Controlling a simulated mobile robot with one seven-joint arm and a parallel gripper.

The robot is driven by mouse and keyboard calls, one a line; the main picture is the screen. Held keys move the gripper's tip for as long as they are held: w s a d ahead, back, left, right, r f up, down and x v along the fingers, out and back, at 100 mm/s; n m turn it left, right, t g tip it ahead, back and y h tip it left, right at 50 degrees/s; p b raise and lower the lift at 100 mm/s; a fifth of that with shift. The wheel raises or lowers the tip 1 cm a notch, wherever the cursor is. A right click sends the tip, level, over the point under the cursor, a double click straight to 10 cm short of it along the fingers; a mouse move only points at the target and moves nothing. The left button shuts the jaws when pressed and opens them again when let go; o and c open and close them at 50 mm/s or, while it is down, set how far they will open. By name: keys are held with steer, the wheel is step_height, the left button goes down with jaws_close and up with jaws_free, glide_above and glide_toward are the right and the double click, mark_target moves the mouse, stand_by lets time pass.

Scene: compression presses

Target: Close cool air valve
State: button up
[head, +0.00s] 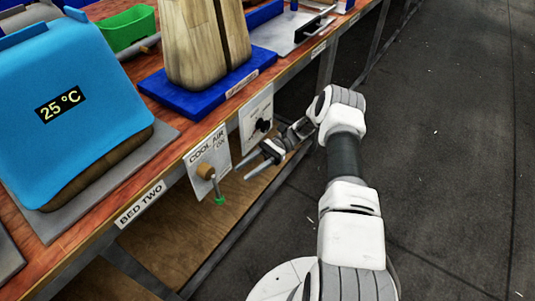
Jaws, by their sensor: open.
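The cool air valve (206,172) is a brass-coloured round body on a white panel (192,185) labelled "COOL AIR" on the bench front. Its thin lever (217,187) hangs down and slightly right, with a green tip at the lower end. Part of the label's small second line reads like "ON", but it is too small to be sure. My gripper (252,171) is to the right of the valve, apart from it. Its two dark grey fingers are spread and point left toward the lever, with nothing between them.
A second white panel with a black knob (263,125) is just behind my gripper. Open floor (450,170) lies right.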

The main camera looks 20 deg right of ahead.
steer(key=b+v, duration=0.3)
steer(key=v, duration=0.6)
stand_by(0.4)
stand_by(0.5)
